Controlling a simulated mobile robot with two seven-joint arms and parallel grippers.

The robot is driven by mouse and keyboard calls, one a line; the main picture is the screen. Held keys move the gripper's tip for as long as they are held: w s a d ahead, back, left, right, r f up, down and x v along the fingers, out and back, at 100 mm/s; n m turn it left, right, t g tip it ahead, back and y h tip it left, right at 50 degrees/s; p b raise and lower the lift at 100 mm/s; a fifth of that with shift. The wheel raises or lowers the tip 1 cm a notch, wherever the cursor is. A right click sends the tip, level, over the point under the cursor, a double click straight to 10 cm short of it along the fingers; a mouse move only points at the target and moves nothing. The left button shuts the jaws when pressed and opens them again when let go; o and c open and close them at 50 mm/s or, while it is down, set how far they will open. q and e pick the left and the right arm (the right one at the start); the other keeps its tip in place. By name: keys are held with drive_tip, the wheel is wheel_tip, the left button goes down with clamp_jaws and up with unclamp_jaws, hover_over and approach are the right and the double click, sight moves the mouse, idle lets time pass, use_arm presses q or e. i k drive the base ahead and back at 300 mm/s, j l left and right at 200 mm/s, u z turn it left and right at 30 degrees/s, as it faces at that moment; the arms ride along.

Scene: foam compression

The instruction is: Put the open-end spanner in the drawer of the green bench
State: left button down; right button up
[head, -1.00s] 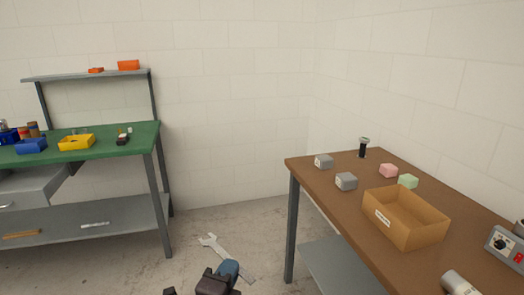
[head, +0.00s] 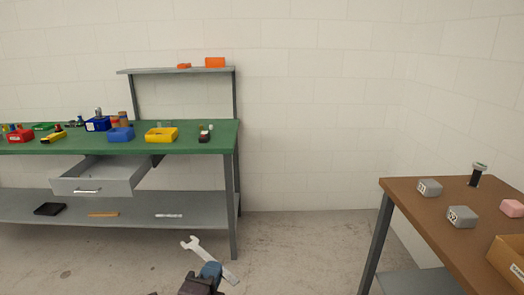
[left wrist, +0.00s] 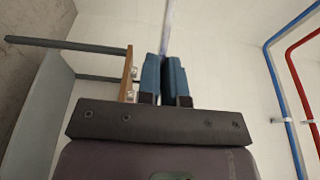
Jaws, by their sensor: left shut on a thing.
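The open-end spanner (head: 192,246) is a grey metal tool in the lower middle of the head view, its open jaw pointing up and left. My left gripper (head: 210,270), with blue fingertips, is shut on it and holds it in front of the floor. In the left wrist view the spanner (left wrist: 168,28) shows as a thin strip rising from between the shut blue fingers (left wrist: 164,75). The green bench (head: 205,141) stands at the left, and its grey drawer (head: 92,186) is pulled open under the top. The drawer's visible inside looks empty. My right gripper is not in view.
The bench top holds a yellow bin (head: 161,135), a blue bin (head: 120,134) and a red bin (head: 20,136). A lower shelf (head: 140,208) runs under the drawer. A brown table (head: 428,205) stands at the right. Bare floor (head: 300,245) lies between them.

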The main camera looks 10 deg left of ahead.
sight(109, 170)
drive_tip(key=i+j+u, duration=0.2)
drive_tip(key=u, duration=0.2)
drive_tip(key=i+j+u, duration=0.25)
drive_tip(key=u, duration=0.15)
drive_tip(key=i+j+u, duration=0.2)
drive_tip(key=i+u, duration=0.45)
drive_tip(key=i, duration=0.2)
drive_tip(key=i+j, duration=0.1)
drive_tip(key=i, duration=1)
drive_tip(key=i+j+z, duration=0.15)
drive_tip(key=i, duration=0.35)
drive_tip(key=i+j+z, duration=0.15)
drive_tip(key=i, duration=0.35)
